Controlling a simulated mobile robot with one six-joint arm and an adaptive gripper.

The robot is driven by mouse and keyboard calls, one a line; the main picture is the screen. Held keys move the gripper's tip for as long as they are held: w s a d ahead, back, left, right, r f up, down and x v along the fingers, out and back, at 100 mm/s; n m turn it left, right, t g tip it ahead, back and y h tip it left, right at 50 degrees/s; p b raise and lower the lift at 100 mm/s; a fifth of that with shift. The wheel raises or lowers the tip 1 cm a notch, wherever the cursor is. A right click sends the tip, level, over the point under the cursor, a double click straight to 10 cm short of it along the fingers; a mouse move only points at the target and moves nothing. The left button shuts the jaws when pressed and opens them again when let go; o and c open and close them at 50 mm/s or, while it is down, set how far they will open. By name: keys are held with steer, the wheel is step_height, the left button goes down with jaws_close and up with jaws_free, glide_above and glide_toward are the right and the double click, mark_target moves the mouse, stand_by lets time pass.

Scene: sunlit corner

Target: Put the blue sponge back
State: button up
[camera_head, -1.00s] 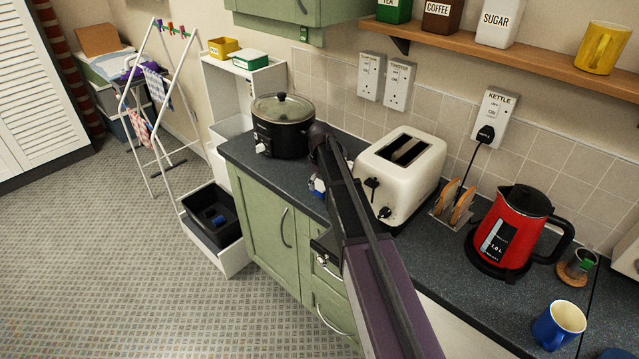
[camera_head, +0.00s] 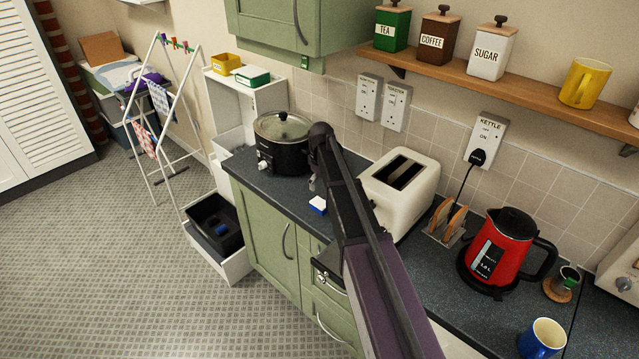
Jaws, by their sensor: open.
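A small sponge (camera_head: 318,204), blue with a white top, lies on the dark countertop left of the toaster, near the counter's front edge. My gripper (camera_head: 312,183) is just above and behind it in the picture, apart from it. Only a small grey part of the gripper shows; my own arm hides the rest. The gripper is open, and I see nothing held in it.
A black slow cooker (camera_head: 283,146) stands left of the gripper, and a cream toaster (camera_head: 401,192) stands right. A red kettle (camera_head: 502,255) and blue mug (camera_head: 541,339) are farther right. A black bin (camera_head: 214,224) holding something blue sits in a low white drawer.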

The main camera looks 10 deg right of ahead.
steer(key=shift+r+p, duration=0.4)
steer(key=shift+r, duration=0.2)
stand_by(0.3)
steer(key=s+m, duration=0.7)
steer(key=s, duration=2.1)
steer(key=shift+s+a, duration=0.3)
steer(key=shift+s, duration=0.05)
